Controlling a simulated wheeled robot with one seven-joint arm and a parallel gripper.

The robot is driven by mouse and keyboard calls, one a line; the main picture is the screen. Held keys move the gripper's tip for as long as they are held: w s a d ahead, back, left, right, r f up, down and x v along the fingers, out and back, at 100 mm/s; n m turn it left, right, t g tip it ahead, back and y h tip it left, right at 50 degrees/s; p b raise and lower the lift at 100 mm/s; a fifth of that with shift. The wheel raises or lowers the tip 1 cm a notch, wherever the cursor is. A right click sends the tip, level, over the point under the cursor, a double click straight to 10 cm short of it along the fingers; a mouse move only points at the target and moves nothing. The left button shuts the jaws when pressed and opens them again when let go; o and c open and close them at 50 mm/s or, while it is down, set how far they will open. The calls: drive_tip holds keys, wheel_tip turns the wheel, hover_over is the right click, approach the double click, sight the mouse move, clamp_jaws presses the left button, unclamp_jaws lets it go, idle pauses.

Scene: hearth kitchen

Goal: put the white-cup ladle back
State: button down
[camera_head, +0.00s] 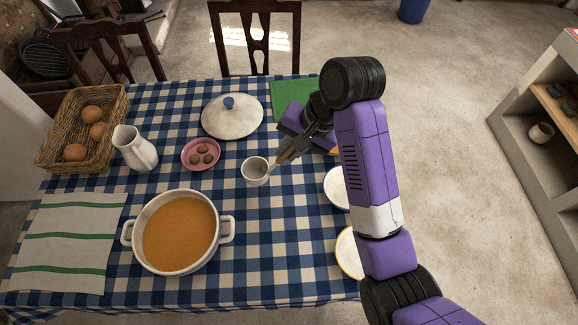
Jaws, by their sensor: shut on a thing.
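The ladle's white cup (255,171) is in the middle of the table, right of the pink dish and above and right of the soup pot. Its opening faces up and its inside looks empty. My gripper (281,156) is shut on the ladle's handle just right of the cup. Most of the handle is hidden by the fingers and wrist. I cannot tell whether the cup touches the cloth or hangs just above it.
A white pot (133,236) of orange soup stands front left. A green mat (287,92) and two plates (334,187) (347,262) lie partly behind my arm. Bare cloth lies front centre.

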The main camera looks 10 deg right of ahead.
drive_tip(key=shift+f+p, duration=0.35)
drive_tip(key=shift+f, duration=2.7)
drive_tip(key=c, duration=1.3)
unclamp_jaws()
drive_tip(key=shift+c, duration=0.2)
drive_tip(key=p+v, duration=0.3)
drive_tip(key=v, duration=0.9)
drive_tip(key=shift+w+a, duration=0.1)
drive_tip(key=shift+w, duration=0.05)
